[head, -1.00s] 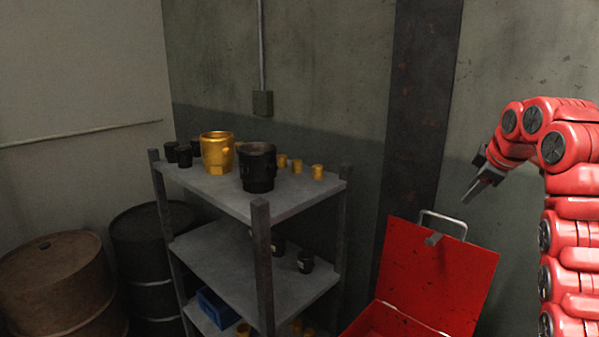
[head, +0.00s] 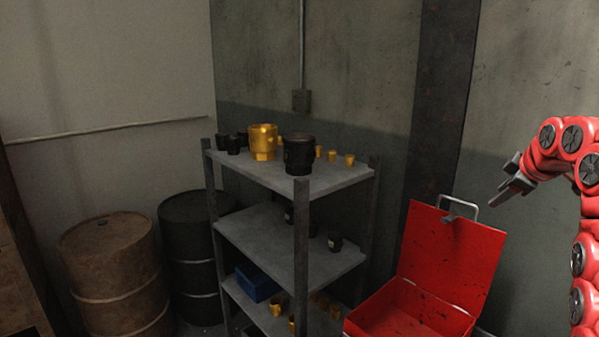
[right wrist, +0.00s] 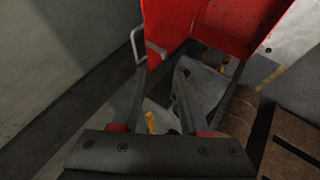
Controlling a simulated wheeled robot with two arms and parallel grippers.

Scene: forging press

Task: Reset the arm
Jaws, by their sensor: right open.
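My right arm (head: 577,215) is red and comes in at the right edge of the head view, bent at the top. Its gripper (head: 507,190) points down and left, in the air above and to the right of the open red toolbox. In the right wrist view the gripper (right wrist: 163,90) shows two separated fingers with nothing between them. The red toolbox (head: 445,255) has its lid raised, with a metal handle. It also shows beyond the fingertips in the right wrist view (right wrist: 225,25). My left gripper is not in view.
A grey shelf (head: 335,181) holds a large gold cup (head: 263,142), a large black cup (head: 299,154) and several small cups. A blue bin (head: 257,283) sits on a lower shelf. A rusty barrel (head: 112,270) and a black barrel (head: 190,255) stand at left.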

